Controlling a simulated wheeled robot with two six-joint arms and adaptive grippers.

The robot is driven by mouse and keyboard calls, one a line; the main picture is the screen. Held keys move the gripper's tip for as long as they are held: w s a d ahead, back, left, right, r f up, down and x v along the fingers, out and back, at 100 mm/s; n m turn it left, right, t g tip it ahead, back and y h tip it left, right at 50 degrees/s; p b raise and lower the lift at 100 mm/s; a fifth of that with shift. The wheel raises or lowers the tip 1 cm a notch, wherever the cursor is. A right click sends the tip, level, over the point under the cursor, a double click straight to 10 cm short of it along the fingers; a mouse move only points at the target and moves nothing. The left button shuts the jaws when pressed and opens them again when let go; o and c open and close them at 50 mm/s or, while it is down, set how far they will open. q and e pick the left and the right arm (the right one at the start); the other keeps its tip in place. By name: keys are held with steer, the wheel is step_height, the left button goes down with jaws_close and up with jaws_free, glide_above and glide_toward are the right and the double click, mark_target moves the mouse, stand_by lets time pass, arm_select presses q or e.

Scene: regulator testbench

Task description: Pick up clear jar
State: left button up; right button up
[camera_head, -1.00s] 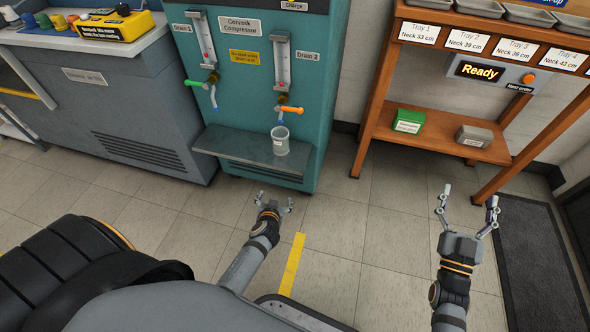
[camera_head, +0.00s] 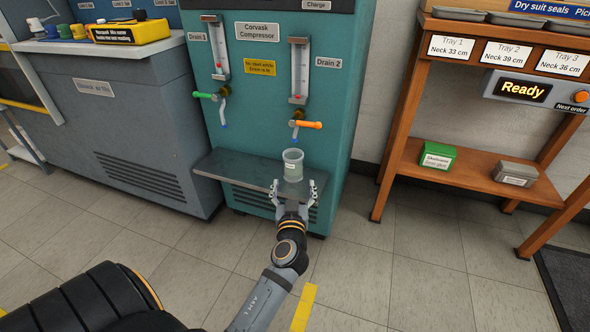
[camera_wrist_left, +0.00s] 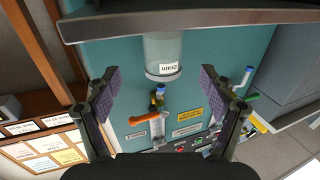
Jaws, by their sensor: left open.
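The clear jar (camera_head: 292,166) with a white label stands upright on the grey shelf (camera_head: 235,168) of the teal compressor, below the orange Drain 2 handle. My left gripper (camera_head: 292,187) is open and empty just in front of the jar, with its fingers pointing toward it. In the left wrist view, which is upside down, the jar (camera_wrist_left: 163,55) with its "Drain" label shows between and beyond the spread fingers (camera_wrist_left: 160,88). No finger visibly grips it. My right gripper is out of view.
The orange handle (camera_head: 308,125) and its valve hang above the jar. A green handle (camera_head: 205,96) is at Drain 1. A wooden rack (camera_head: 400,165) with a green box (camera_head: 437,156) stands to the right. The floor between is clear.

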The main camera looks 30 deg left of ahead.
mark_target(294, 172)
arm_select(q)
steer(key=x, duration=0.4)
steer(key=shift+w+a+f, duration=0.1)
steer(key=shift+w+a, duration=0.05)
steer(key=shift+a, duration=0.05)
steer(key=b+x, duration=0.2)
steer(key=x, duration=0.3)
steer(key=shift+a+f, duration=0.1)
steer(key=shift+a, duration=0.05)
steer(key=c, duration=1.3)
